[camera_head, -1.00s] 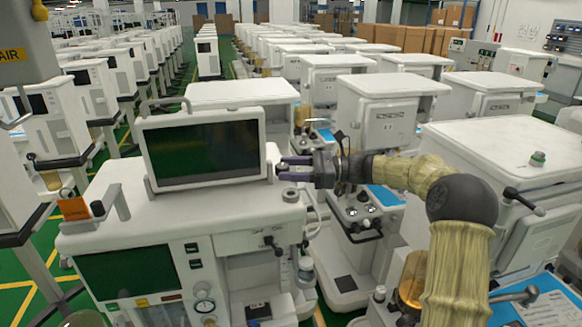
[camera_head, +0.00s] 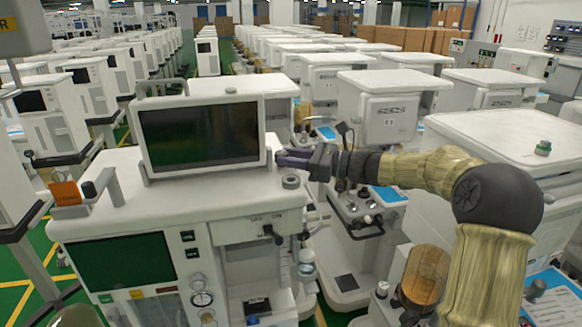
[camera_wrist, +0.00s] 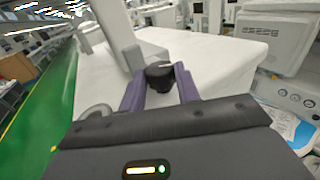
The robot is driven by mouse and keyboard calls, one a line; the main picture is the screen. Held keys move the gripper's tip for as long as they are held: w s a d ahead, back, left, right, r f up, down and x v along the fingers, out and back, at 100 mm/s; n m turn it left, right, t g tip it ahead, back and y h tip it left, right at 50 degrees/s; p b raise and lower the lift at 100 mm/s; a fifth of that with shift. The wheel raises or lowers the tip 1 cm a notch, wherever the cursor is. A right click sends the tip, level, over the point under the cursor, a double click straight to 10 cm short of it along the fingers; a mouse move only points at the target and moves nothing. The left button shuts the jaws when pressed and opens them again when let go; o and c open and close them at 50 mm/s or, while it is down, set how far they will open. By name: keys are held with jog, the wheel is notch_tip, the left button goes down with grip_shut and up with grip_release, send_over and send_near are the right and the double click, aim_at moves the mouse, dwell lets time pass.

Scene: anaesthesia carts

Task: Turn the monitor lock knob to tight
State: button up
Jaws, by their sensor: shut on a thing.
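The monitor (camera_head: 200,136) stands on top of the white anaesthesia cart (camera_head: 110,205), its dark screen facing me. The lock knob (camera_wrist: 160,73) is small and black with a pale mark on top, beside the monitor's edge in the wrist view. My gripper (camera_head: 279,158) reaches in from the right to the monitor's lower right side. In the wrist view my gripper's purple fingers (camera_wrist: 158,82) lie on both sides of the knob and are shut on it. In the head view the knob is hidden at the fingertips.
A grey ring-shaped part (camera_head: 291,181) sits on the cart top just below my gripper. A neighbouring cart (camera_head: 376,118) stands close behind my arm. An amber canister (camera_head: 426,272) stands below my forearm. Green floor (camera_wrist: 50,95) shows at left in the wrist view.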

jog(key=shift+s+r+m+t+h+b, duration=0.15)
jog(key=shift+m+t+h+b, duration=0.35)
jog(key=shift+m+t+b, duration=0.5)
jog(key=shift+n, duration=0.3)
jog(key=o, duration=1)
jog(key=shift+p, duration=0.5)
